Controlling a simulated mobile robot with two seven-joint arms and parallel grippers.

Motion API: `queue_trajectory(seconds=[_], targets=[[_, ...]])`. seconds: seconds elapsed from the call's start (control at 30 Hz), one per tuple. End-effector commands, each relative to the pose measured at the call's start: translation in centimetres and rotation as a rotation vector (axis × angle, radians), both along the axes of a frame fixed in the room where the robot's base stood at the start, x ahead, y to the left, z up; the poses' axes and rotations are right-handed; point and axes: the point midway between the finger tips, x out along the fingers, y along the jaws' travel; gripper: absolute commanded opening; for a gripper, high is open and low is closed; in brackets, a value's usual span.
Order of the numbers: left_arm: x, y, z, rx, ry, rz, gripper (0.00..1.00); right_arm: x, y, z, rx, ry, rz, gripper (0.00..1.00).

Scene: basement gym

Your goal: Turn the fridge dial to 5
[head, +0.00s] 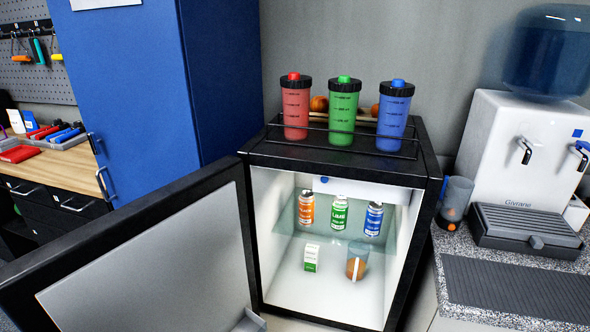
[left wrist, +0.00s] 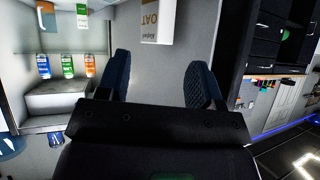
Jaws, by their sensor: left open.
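The fridge (head: 254,240) stands open in the head view, its door (head: 140,260) swung out to the left. A pale housing (head: 375,190) sits under its ceiling. A small blue round part (head: 325,180), perhaps the dial, shows at the housing's upper edge, mostly hidden. I cannot read any number on it. The left wrist view is upside down. There my left gripper (left wrist: 161,80) is open and empty, with the fridge interior to the left. An oat carton (left wrist: 157,22) appears beyond the fingers. My right gripper is not in view.
Cans (head: 339,217) stand on the glass shelf, with a small carton (head: 311,258) and a glass (head: 357,262) below. Several shaker bottles (head: 342,112) stand on top in a rack. A water dispenser (head: 520,150) is at right, a blue cabinet (head: 140,100) at left.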

Motion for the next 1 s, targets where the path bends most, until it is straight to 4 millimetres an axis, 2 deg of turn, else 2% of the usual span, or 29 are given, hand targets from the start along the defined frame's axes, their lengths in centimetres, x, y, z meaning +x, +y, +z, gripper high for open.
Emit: queue_trajectory(seconds=[0.37,0.7,1.0], targets=[[-1.7,0.1,-0.6,0.009,0.253,0.029,0.60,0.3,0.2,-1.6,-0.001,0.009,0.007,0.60],[-5.6,0.2,0.2,0.019,0.579,0.066,0.60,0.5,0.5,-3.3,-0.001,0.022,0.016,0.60],[-7.9,0.1,1.2,0.022,0.734,0.082,0.60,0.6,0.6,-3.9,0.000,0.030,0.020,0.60]])
